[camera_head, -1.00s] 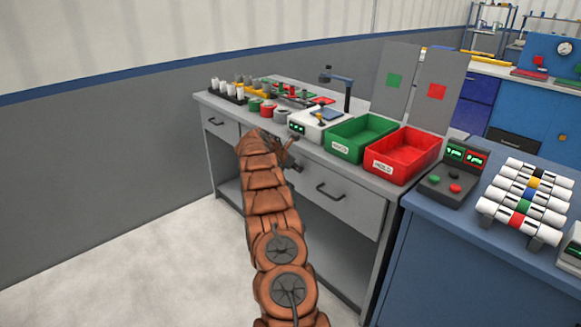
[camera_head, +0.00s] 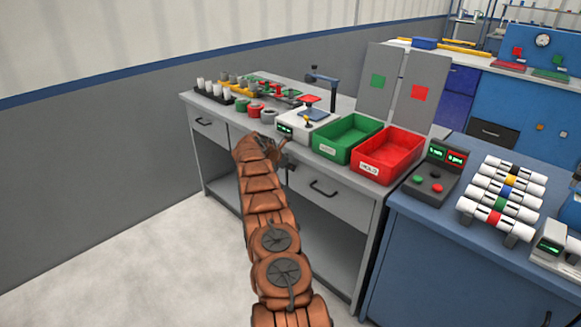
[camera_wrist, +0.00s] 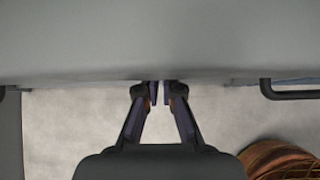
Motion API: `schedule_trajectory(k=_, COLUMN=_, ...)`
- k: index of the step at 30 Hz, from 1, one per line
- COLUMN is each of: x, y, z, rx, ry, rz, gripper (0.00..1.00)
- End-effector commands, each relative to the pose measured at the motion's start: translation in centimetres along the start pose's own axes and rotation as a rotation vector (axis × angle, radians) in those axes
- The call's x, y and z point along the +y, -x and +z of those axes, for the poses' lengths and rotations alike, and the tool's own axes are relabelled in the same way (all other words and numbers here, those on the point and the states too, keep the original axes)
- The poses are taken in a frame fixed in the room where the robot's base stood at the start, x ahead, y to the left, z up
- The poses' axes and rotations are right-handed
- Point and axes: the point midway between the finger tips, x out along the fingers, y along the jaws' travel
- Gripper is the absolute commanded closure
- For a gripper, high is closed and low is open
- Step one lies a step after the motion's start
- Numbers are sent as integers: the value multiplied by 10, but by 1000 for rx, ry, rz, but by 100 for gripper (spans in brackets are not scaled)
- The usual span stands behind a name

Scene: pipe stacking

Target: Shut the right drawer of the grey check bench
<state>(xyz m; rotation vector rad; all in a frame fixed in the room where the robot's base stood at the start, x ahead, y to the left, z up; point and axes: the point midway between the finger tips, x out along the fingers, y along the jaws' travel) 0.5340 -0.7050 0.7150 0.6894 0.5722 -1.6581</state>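The grey check bench (camera_head: 366,217) stands in the middle of the head view. Its right drawer (camera_head: 345,205) has a dark bar handle (camera_head: 323,188). I cannot tell from this angle how far the drawer stands out. My gripper (camera_head: 283,152) is at the bench front, left of that handle, below the white device. In the wrist view, my gripper (camera_wrist: 160,92) has its fingertips almost together, with a thin gap and nothing seen between them. They are at the lower edge of a grey surface. A dark handle (camera_wrist: 288,94) is to their right, apart from them.
On the bench stand a green bin (camera_head: 348,137), a red bin (camera_head: 388,155) and a white device (camera_head: 300,125). The left drawer (camera_head: 206,123) has its own handle. A blue bench (camera_head: 430,240) adjoins on the right. The floor (camera_head: 120,240) at the left is clear.

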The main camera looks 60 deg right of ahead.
Motion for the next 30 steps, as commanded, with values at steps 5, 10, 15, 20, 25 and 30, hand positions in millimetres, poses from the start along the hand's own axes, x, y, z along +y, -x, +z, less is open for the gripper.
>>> schedule_trajectory(k=5, x=-7, y=-2, z=13, rx=-16, ry=-12, rz=-3, gripper=100)
schedule_trajectory(k=10, x=-8, y=0, z=9, rx=-16, ry=-12, rz=-6, gripper=100)
schedule_trajectory(k=15, x=-6, y=8, z=1, rx=-13, ry=-9, rz=-3, gripper=100)
schedule_trajectory(k=20, x=-4, y=16, z=-11, rx=-8, ry=-2, rz=0, gripper=100)
schedule_trajectory(k=25, x=-4, y=26, z=-22, rx=-6, ry=-2, rz=1, gripper=100)
schedule_trajectory(k=30, x=-4, y=41, z=-28, rx=-2, ry=0, rz=0, gripper=100)
